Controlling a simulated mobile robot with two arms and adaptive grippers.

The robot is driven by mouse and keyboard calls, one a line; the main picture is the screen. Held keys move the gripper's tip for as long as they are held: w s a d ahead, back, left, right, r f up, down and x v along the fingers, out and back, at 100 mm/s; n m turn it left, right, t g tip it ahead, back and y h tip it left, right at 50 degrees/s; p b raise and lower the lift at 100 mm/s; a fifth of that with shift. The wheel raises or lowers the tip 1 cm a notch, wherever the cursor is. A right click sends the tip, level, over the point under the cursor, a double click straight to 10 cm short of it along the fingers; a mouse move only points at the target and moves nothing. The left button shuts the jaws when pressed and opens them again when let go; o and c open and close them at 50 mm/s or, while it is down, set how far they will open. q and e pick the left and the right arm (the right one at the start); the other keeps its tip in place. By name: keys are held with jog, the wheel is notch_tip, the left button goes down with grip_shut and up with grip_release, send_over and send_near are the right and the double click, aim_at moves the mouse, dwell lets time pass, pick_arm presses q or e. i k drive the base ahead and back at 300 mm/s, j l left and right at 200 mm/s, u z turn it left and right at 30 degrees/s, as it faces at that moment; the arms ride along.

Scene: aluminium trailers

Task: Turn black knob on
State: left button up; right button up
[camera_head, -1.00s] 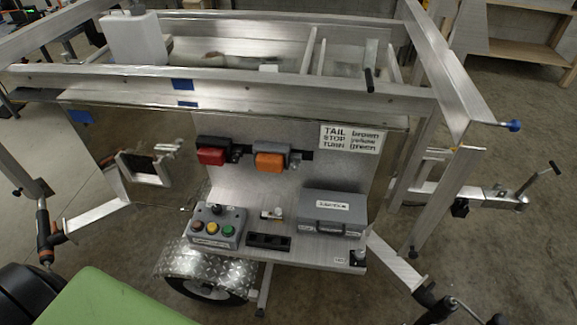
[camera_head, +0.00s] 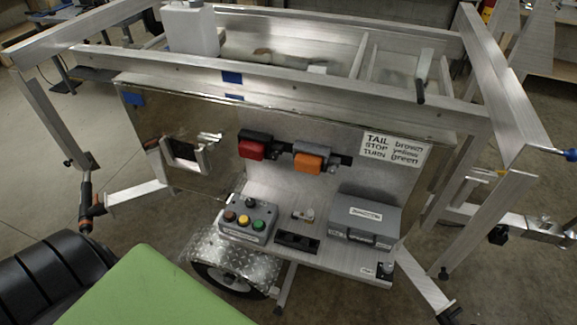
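A grey control box (camera_head: 243,228) sits on the trailer's metal shelf, left of centre. The black knob (camera_head: 250,203) stands on its top at the back. Brown, yellow and green round buttons are in front of it. The knob is too small to read its setting. Neither of my grippers is in view, and nothing of mine touches the box.
The aluminium trailer frame (camera_head: 300,85) crosses above the shelf. Red (camera_head: 251,149) and orange (camera_head: 308,162) lamps are mounted behind the box. A grey case (camera_head: 364,216) sits to its right. A green surface (camera_head: 150,290) and black ridged shape (camera_head: 50,280) fill the lower left.

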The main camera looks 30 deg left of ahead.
aim_at(250, 202)
jog(key=u, duration=1.4)
